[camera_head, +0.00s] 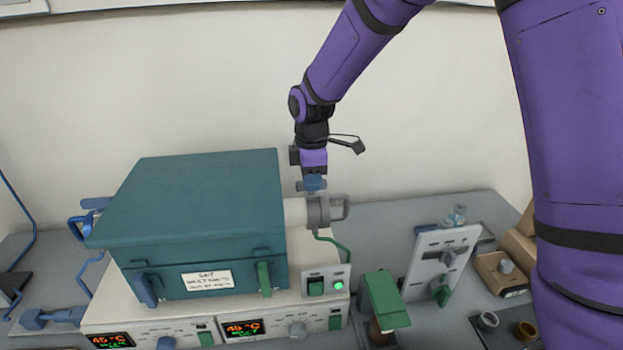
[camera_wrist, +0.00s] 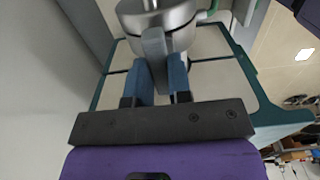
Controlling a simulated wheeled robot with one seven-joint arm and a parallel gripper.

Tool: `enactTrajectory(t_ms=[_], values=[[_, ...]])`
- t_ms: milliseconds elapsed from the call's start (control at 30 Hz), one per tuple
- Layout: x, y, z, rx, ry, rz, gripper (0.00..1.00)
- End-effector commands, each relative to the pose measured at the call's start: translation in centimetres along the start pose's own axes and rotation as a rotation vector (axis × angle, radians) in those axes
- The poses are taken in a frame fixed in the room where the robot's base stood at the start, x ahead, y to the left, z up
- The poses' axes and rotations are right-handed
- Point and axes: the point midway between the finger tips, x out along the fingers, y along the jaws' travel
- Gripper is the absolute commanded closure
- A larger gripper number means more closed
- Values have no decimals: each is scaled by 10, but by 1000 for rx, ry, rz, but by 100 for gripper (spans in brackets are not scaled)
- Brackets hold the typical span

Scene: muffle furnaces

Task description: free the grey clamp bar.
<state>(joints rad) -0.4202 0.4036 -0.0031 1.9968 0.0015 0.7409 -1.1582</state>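The grey clamp bar (camera_wrist: 155,58) stands up from a round grey metal collar (camera_wrist: 158,18) in the wrist view. My gripper (camera_wrist: 162,66) has its two blue fingers on either side of the bar. The bar fills the gap between them, so the gripper looks shut on it. In the head view my gripper (camera_head: 312,184) points down just above the grey collar (camera_head: 319,212) on the right side of the teal furnace (camera_head: 195,215). The bar itself is mostly hidden there by the fingers.
A green-topped device (camera_head: 385,300) and a tilted grey panel (camera_head: 440,268) stand to the right. The bench behind them is mostly clear. A wall is behind.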

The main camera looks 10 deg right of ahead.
Motion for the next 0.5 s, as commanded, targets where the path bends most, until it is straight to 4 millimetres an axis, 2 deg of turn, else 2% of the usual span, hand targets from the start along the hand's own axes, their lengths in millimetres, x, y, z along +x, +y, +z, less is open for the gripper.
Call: enactTrajectory(t_ms=[267, 500], values=[[0, 0, 0, 29, 0, 1, 100], [0, 0, 0, 153, 0, 0, 100]])
